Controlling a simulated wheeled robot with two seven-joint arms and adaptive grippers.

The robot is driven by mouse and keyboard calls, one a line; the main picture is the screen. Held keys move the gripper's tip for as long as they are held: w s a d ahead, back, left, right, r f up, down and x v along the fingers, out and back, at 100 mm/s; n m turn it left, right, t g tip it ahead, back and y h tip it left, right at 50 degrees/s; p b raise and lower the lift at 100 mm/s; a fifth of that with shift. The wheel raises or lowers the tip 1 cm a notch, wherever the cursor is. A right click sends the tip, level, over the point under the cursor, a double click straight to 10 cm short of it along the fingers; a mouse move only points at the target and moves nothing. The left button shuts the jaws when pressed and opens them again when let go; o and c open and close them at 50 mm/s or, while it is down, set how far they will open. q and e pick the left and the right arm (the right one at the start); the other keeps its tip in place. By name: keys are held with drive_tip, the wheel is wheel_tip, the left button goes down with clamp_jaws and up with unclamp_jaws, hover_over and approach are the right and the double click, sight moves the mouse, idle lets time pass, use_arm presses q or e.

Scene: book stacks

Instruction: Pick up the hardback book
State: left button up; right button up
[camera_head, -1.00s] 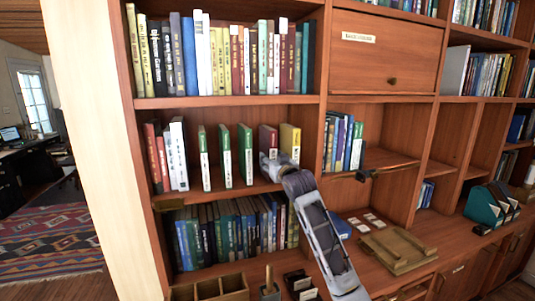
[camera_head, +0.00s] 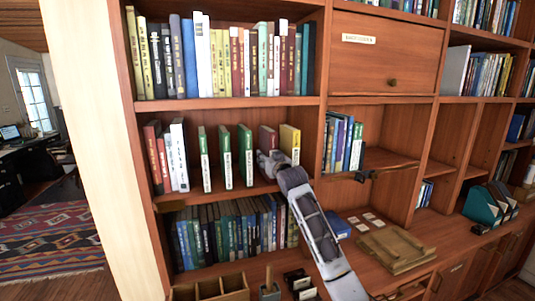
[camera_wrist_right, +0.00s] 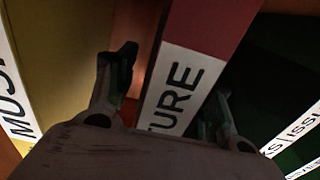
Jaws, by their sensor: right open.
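A red hardback book (camera_head: 267,137) with a white label stands upright on the middle shelf, between green books and a yellow book (camera_head: 290,140). In the right wrist view the red book (camera_wrist_right: 208,28) shows its spine, with "TURE" readable on the label. My right gripper (camera_wrist_right: 170,95) is open, with one finger on each side of this spine; I cannot tell whether they touch it. In the head view the right gripper (camera_head: 270,162) is at the book's lower part and hides it. My left gripper is not in view.
Close on one side is the yellow book (camera_wrist_right: 60,60), on the other a dark green book (camera_wrist_right: 280,75). More green books (camera_head: 225,155) stand to the left. The shelf above (camera_head: 230,101) and the upright divider (camera_head: 318,140) bound the space. A wooden tray (camera_head: 395,250) lies lower right.

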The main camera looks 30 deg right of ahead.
drive_tip(key=shift+w, duration=0.1)
idle(0.4)
clamp_jaws()
drive_tip(key=shift+r, duration=0.1)
